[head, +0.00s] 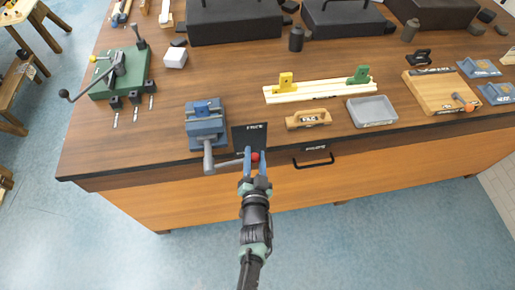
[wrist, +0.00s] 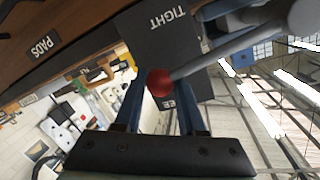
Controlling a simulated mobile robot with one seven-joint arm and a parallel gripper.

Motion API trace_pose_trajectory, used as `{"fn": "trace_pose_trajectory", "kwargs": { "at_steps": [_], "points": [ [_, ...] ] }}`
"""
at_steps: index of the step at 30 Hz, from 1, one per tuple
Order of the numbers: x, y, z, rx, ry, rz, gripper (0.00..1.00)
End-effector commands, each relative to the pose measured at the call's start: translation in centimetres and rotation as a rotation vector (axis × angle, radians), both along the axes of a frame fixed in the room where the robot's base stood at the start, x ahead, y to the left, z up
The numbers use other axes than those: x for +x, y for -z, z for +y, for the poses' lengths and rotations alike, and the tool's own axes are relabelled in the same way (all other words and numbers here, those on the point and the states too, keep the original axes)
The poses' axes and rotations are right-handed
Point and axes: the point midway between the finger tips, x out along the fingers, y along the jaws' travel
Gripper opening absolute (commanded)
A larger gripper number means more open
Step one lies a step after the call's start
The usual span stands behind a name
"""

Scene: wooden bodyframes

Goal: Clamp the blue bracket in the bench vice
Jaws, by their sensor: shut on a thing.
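The blue-grey bench vice (head: 205,130) stands at the front edge of the wooden bench. A brighter blue piece, apparently the blue bracket (head: 203,107), sits at the top of the vice between its jaws; whether it is pressed tight I cannot tell. The vice's grey handle (head: 228,162) points right and ends in a red ball (head: 255,156). My gripper (head: 254,155) is shut on this red ball. In the wrist view, the red ball (wrist: 160,83) lies between my two blue fingers (wrist: 160,100), with the grey handle (wrist: 225,52) running to the upper right.
A dark plate (wrist: 170,35) marked TIGHT is close behind the ball. A drawer handle (head: 313,164) is to the right on the bench front. A wooden block (head: 308,119), grey tray (head: 372,111) and green-based press (head: 122,75) stand on the bench. Open floor lies in front.

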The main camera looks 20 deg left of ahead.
Motion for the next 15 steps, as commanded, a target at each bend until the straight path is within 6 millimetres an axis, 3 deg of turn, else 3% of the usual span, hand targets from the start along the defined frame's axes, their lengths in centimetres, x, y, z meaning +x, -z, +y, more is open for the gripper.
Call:
{"fn": "trace_pose_trajectory", "kwargs": {
  "at_steps": [1,6,15],
  "points": [
    [-0.2,1.2,-0.2,0.029,0.005,0.035,0.00],
    [-0.3,3.2,0.0,0.161,0.004,0.121,0.00],
    [-0.6,6.0,0.5,0.342,0.003,0.241,0.00]
  ]
}}
